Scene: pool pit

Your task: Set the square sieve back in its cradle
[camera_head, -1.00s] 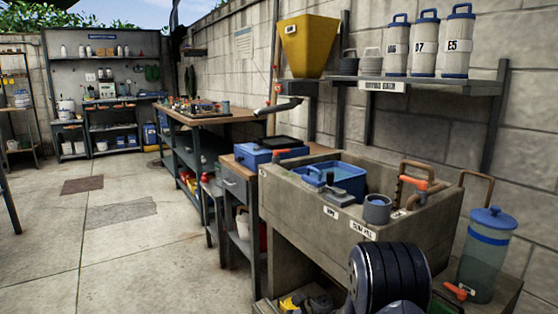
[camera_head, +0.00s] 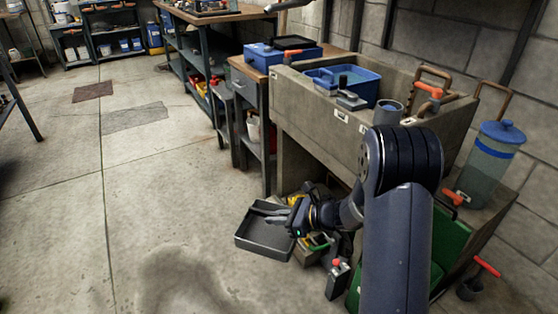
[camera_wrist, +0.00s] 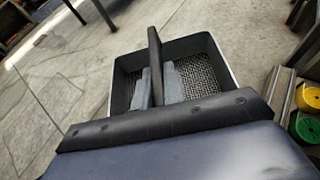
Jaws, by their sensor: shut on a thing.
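The square sieve (camera_head: 263,240) is a dark, shallow frame, held above the concrete floor left of the sink bench. In the wrist view its mesh bottom (camera_wrist: 199,78) and dark walls show. My gripper (camera_head: 272,214) is shut on the sieve. In the wrist view its two grey fingers (camera_wrist: 158,84) stand on either side of a dark upright bar of the sieve. The near part of the sieve is hidden behind my wrist there. I cannot make out a cradle in these frames.
The concrete sink (camera_head: 300,100) holds a blue tub (camera_head: 352,82). Below it, a low shelf with yellow and green items is close to the sieve's right; yellow and green rolls (camera_wrist: 308,96) show in the wrist view. A lidded water container (camera_head: 490,160) stands right.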

